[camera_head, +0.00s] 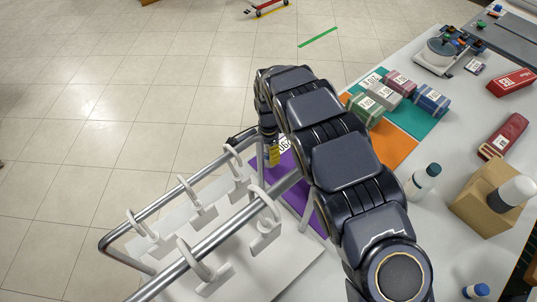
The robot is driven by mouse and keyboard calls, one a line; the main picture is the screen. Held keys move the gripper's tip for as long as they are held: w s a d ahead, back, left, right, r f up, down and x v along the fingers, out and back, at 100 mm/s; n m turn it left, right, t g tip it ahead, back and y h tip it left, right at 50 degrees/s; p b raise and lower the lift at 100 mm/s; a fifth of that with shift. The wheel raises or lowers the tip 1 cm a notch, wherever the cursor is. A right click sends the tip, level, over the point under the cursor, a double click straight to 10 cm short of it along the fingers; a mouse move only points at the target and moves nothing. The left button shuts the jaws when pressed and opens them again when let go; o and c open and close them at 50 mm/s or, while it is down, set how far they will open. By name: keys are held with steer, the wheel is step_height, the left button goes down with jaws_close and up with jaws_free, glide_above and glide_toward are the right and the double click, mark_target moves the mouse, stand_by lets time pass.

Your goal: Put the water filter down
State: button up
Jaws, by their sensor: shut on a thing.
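My gripper (270,145) is at the far end of my arm, pointing down over the purple mat (313,218). It is shut on the water filter, which is mostly hidden by the gripper and arm. A small yellow part shows at the fingertips, and I cannot tell whether it belongs to the filter or to the fingers. I cannot tell whether the filter touches the mat.
A metal rail rack with white hooks (205,213) stands close to the left. A white bottle (425,178) and a cardboard box (487,200) stand nearer.

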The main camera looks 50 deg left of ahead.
steer(key=shift+f, duration=1.05)
steer(key=shift+f, duration=0.2)
steer(key=o, duration=1.1)
steer(key=shift+c, duration=0.2)
steer(key=shift+r, duration=0.1)
